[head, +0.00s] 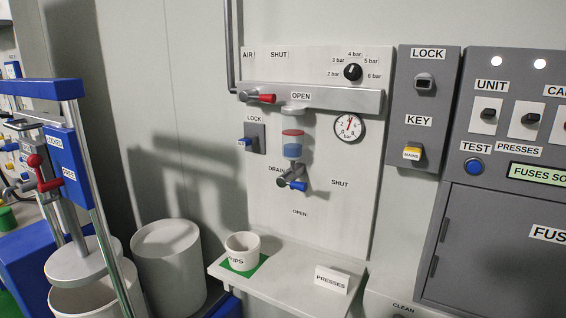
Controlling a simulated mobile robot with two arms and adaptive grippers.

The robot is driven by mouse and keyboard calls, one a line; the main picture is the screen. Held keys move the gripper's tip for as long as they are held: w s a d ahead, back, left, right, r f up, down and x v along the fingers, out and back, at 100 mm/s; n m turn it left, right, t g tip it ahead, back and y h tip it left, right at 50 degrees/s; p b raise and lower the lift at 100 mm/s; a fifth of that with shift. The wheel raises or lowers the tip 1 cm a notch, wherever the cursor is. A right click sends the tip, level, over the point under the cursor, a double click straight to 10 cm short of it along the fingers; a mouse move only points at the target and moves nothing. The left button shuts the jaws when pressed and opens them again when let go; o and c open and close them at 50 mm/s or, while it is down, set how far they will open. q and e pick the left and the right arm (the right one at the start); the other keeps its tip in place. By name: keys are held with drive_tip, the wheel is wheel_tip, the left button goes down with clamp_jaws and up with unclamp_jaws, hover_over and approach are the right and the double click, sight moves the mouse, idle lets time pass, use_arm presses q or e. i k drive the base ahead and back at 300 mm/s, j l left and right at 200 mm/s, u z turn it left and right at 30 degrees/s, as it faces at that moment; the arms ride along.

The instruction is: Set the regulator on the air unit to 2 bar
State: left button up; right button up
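The air unit (270,180) is a pale wall panel in the middle of the head view. Its regulator is a black round knob (352,72) at the upper right, ringed by labels from 2 bar at the left to 6 bar at the right. A small light mark shows on the knob, too small to read its exact setting. The pressure gauge (349,128) below has a white face with a red needle pointing roughly up. The red-handled air valve (262,98) lies sideways at the left, near the OPEN label. Neither of my grippers is in view.
A blue-handled drain valve (296,185) and a filter bowl (292,145) sit below the grey bar (330,97). A shelf (285,280) juts out beneath, holding a white cup (242,245) and a PRESSES sign (332,280). A blue-topped frame (45,89) stands at the left.

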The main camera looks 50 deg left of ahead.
sight(353, 72)
drive_tip(key=u, duration=1.6)
